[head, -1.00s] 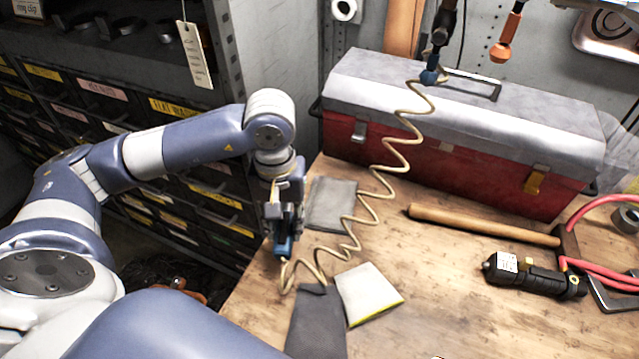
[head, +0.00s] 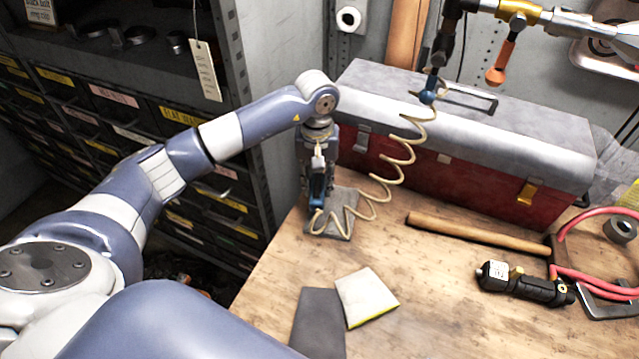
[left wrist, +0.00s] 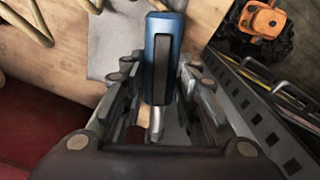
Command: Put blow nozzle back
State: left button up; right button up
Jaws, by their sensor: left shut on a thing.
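The blow nozzle (head: 317,185) has a blue body and hangs on a coiled beige hose (head: 390,178). In the left wrist view the nozzle (left wrist: 161,60) shows as a blue body with a dark inset and a metal tip. My left gripper (head: 318,168) is shut on it, above a grey cloth at the back left of the workbench. The hose runs up to a blue fitting (head: 427,97) on a dark pipe drop above the toolbox. My right gripper is not in view.
A red toolbox with a grey lid (head: 470,120) stands at the back of the bench (head: 450,300). Cloths (head: 366,296) lie in front. Drawer shelving (head: 120,95) stands left.

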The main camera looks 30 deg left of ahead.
aim_at(319, 189)
pick_arm(q)
jog(key=shift+w, duration=0.4)
jog(key=shift+f+p, duration=0.3)
jog(key=shift+p, duration=0.15)
notch_tip(319, 189, down, 2)
jog(key=shift+w+f+p, duration=0.1)
jog(key=shift+p, duration=0.4)
jog(key=shift+f, duration=0.35)
jog(key=shift+f, duration=0.2)
jog(key=o, duration=1)
